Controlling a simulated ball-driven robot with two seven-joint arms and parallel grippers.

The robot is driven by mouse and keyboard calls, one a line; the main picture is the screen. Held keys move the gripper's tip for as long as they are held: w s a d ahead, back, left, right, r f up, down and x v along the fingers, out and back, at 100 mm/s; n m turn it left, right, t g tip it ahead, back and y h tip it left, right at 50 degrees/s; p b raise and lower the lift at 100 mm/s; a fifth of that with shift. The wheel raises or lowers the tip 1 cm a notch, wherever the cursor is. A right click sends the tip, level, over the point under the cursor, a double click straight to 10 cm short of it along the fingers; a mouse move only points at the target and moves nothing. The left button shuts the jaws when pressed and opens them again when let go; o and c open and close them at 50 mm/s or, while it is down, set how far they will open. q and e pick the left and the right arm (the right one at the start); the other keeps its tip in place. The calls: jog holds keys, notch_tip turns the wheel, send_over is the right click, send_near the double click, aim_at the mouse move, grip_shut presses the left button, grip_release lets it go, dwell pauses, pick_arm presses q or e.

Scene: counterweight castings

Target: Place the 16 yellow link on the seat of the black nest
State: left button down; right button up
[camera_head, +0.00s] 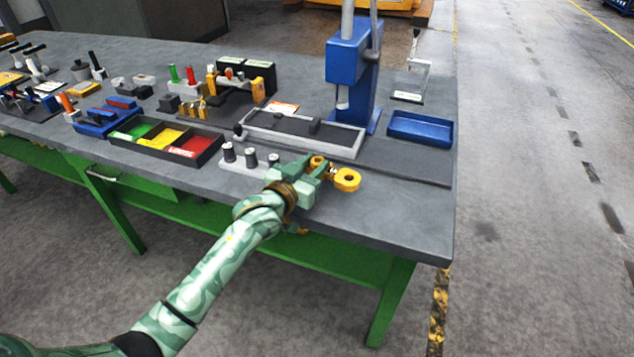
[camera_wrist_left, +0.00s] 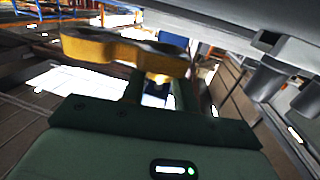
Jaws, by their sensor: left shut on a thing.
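My left gripper (camera_head: 312,178) is shut on a yellow link (camera_head: 346,180) with a ring-shaped end. It holds the link over the front right part of the table. The link (camera_wrist_left: 120,50) also runs across the top of the left wrist view, at my left gripper's fingers (camera_wrist_left: 160,90). A shallow grey-rimmed tray with a dark inside lies behind the gripper, and a small black block (camera_head: 314,126) stands in it. This may be the black nest, but I cannot tell for sure, and its seat is too small to make out. The link is apart from it. My right gripper is not in view.
A grey holder with dark-topped pegs (camera_head: 251,158) stands just left of my gripper. A blue press (camera_head: 345,65) rises behind the tray. A blue bin (camera_head: 420,129) is at the right. A black tray with green, yellow and red compartments (camera_head: 168,139) lies left. The front right table is clear.

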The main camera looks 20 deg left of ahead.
pick_arm(q)
jog(key=shift+w+d+f, duration=0.1)
jog(key=shift+w+f, duration=0.3)
jog(key=shift+w+d+f+b, duration=0.15)
jog(key=shift+f+b, duration=0.45)
jog(key=shift+f, duration=0.85)
jog(key=shift+f, duration=0.15)
jog(key=c, duration=1.5)
grip_release()
jog(key=shift+f, duration=0.2)
jog(key=o, duration=0.4)
jog(key=shift+o, duration=0.2)
